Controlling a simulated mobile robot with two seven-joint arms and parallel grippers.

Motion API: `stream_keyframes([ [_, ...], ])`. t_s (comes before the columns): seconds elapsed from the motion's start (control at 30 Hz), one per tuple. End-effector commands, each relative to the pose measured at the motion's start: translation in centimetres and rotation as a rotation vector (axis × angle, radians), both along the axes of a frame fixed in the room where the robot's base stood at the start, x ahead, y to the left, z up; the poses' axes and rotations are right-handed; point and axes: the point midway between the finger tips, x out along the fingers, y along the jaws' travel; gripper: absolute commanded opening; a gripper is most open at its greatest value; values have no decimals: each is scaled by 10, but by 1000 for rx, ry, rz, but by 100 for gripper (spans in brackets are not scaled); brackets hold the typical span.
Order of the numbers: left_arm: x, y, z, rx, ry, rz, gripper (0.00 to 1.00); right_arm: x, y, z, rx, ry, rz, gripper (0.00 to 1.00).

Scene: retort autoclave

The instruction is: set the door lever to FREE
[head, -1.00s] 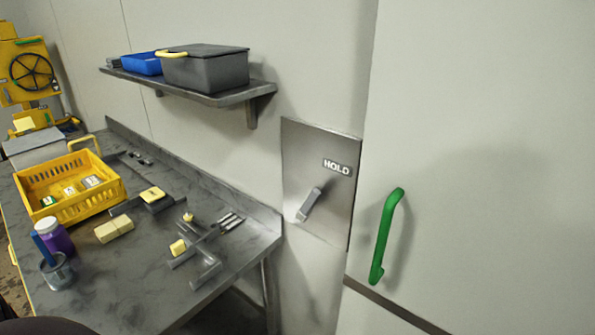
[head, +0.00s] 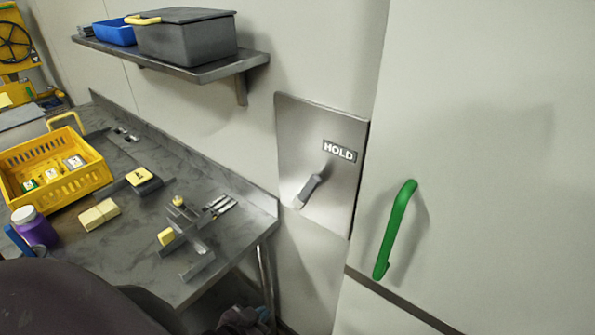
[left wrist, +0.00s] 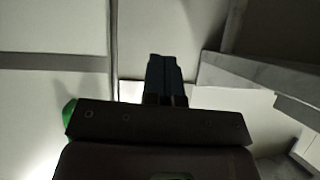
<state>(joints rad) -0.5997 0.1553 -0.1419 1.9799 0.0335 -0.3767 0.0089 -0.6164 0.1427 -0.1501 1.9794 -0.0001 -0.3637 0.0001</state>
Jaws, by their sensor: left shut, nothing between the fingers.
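The door lever (head: 309,190) is a short grey handle on a steel plate (head: 345,200) on the wall. It slants up to the right, toward the HOLD label (head: 339,150), the only label I can read there. My left arm comes in at the lower left of the head view. My left gripper (head: 245,320) is at the bottom edge, partly cut off, below and left of the lever and apart from it. In the left wrist view its dark fingers (left wrist: 164,80) are together and empty. The right gripper is in neither view.
A green door handle (head: 397,228) is right of the plate. A steel bench (head: 150,215) on the left holds a yellow crate (head: 60,185), a purple jar (head: 35,228) and metal parts. A wall shelf (head: 190,70) carries a grey box (head: 187,38). The space before the lever looks clear.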

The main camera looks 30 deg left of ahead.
Motion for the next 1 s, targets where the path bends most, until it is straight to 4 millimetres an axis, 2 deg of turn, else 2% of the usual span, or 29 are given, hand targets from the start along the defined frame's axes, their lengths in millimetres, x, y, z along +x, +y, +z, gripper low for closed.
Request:
stream_keyframes([
  [0.17,21,37,9,-127,15,46,0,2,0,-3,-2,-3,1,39],
  [0.27,39,63,23,-250,32,78,0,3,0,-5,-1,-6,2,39],
  [0.47,78,107,69,-511,64,107,0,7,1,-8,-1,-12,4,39],
  [0.57,96,122,102,-640,81,99,0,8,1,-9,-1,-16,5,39],
  [0.7,119,137,157,-814,114,60,0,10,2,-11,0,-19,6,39],
  [0.83,132,142,214,-960,157,-3,0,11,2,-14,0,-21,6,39],
  [1.0,138,141,279,-1096,215,-95,0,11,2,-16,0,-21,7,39],
])
